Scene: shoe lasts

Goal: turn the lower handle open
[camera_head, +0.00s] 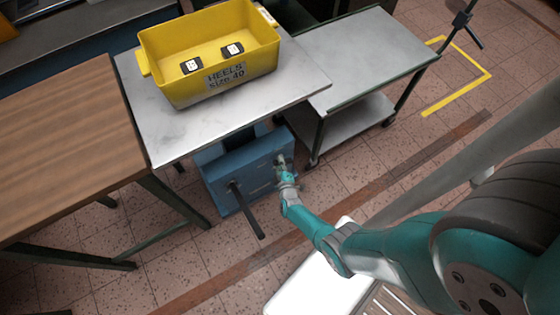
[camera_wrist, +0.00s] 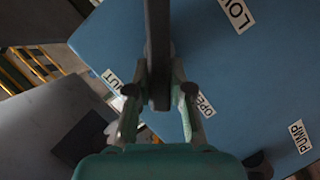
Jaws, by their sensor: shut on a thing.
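The blue cabinet (camera_head: 222,172) stands under the metal-topped table. My gripper (camera_head: 284,166) is at its right front side. In the wrist view, my gripper (camera_wrist: 160,92) is shut on a dark bar, the lower handle (camera_wrist: 158,42), which runs up from between the fingers to the top edge. The cabinet's blue face (camera_wrist: 235,75) fills the right of that view. A label ending in UT (camera_wrist: 112,80) is left of the handle and an OPEN label (camera_wrist: 206,104) is right of it, partly hidden by a finger. In the head view my gripper mostly hides the handle.
A dark lever (camera_head: 245,212) sticks out low from the cabinet front. A PUMP label (camera_wrist: 299,136) is at the right. A yellow crate (camera_head: 160,82) stands on the metal tabletop (camera_head: 140,115). A grey cart (camera_head: 375,50) is to the right, a wooden bench (camera_head: 70,150) to the left.

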